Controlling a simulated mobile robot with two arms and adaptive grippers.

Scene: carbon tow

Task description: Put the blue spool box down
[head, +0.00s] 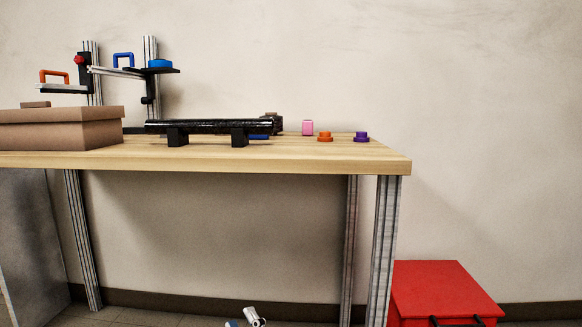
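I see no blue spool box that I can make out in the head view. The black fingers of my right gripper (457,321) show at the bottom edge, in front of the near edge of a red box (430,283). They are mostly cut off, and I cannot tell whether they touch the box or hold anything.
A wooden table (290,160) holds a brown box (95,130), a black tube on supports (210,127), a pink block (307,128), and orange (325,137) and purple (361,137) knobs. A fixture behind bears a blue round piece (160,63). The table's right front is clear.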

